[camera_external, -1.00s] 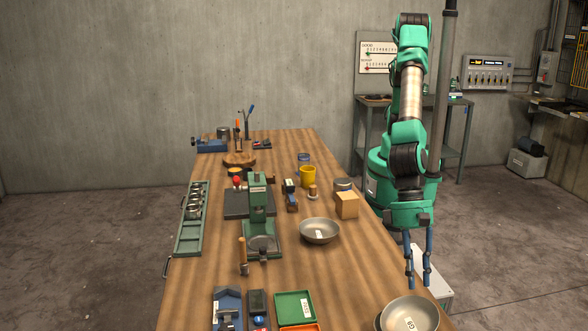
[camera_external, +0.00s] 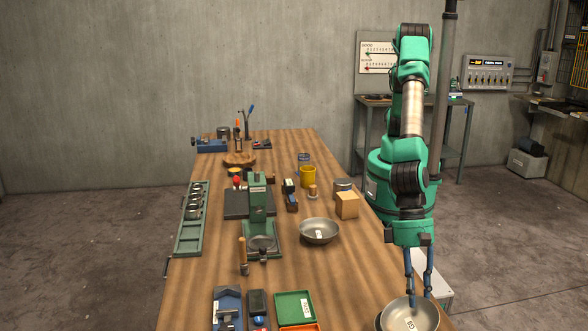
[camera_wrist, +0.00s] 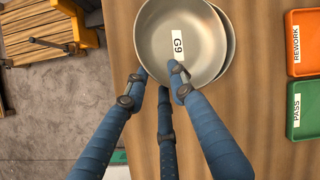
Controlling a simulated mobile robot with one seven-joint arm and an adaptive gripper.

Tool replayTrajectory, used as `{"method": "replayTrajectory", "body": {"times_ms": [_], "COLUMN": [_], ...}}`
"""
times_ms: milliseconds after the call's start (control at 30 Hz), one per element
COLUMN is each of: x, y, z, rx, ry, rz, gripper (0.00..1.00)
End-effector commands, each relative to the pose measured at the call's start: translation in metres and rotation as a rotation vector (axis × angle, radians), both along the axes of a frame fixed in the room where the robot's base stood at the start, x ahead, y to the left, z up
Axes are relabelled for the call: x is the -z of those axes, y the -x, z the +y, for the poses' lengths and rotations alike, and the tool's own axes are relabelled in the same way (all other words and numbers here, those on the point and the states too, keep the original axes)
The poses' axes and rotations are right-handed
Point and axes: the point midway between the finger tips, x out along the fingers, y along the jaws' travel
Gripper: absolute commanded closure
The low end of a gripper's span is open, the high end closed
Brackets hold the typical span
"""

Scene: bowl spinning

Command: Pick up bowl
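A grey metal bowl labelled G9 (camera_external: 396,312) sits near the table's front right edge. In the wrist view the G9 bowl (camera_wrist: 205,45) rests on or in a second bowl (camera_wrist: 231,40), whose rim shows at its right. Another labelled metal bowl (camera_external: 319,226) stands mid-table. My gripper (camera_external: 418,296) points down at the far rim of the G9 bowl. In the wrist view the blue fingers of my gripper (camera_wrist: 158,72) are spread, with tips over or beside the near rim. Nothing is held between them. I cannot tell whether they touch the bowl.
A green PASS tray (camera_wrist: 304,103) and an orange REWORK tray (camera_wrist: 306,40) lie beside the bowls. A wooden block (camera_external: 347,205), a yellow cup (camera_external: 307,177) and a green press (camera_external: 257,205) stand farther back.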

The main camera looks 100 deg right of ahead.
Motion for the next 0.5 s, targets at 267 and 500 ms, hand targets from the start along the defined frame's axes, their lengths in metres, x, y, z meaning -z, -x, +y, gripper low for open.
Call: {"method": "replayTrajectory", "body": {"times_ms": [267, 500], "x": [0.0, -0.0005], "y": [0.0, -0.0001], "z": [0.0, 0.0002], "rx": [0.0, 0.0], "ry": [0.0, -0.001], "rz": [0.0, -0.001], "gripper": [1.0, 1.0]}}
